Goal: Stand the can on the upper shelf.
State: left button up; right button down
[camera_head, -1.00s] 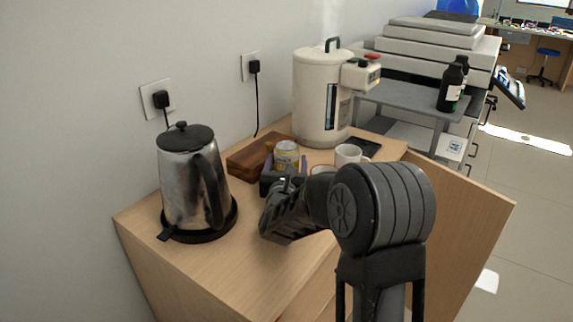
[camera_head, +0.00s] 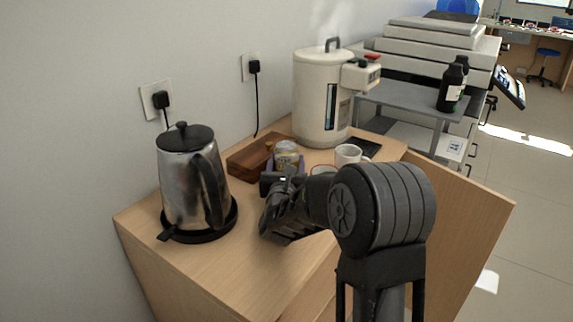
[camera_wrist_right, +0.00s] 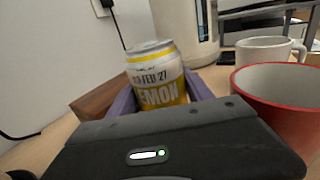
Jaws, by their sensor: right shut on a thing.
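The can (camera_head: 287,151), white and yellow with a silver top, stands upright on the wooden counter beside a brown wooden box; its base is hidden. In the right wrist view the can (camera_wrist_right: 157,82) shows the word LEMON. My right gripper (camera_head: 286,163) is shut on the can, with its purple fingers on either side; they also show in the wrist view (camera_wrist_right: 162,92). A grey two-level rack stands beyond the counter; its upper shelf (camera_head: 400,100) carries dark bottles (camera_head: 452,85). My left gripper is not in view.
A steel kettle (camera_head: 190,180) stands left of my gripper, and a cream water dispenser (camera_head: 318,95) behind it. A white mug (camera_head: 348,154) and a red mug (camera_wrist_right: 275,95) stand close on the right. The upper shelf's left part is clear.

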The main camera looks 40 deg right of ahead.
aim_at(286, 145)
jog(key=shift+r, duration=0.1)
notch_tip(286, 145, up, 10)
jog(key=shift+p, duration=0.6)
dwell(0.4)
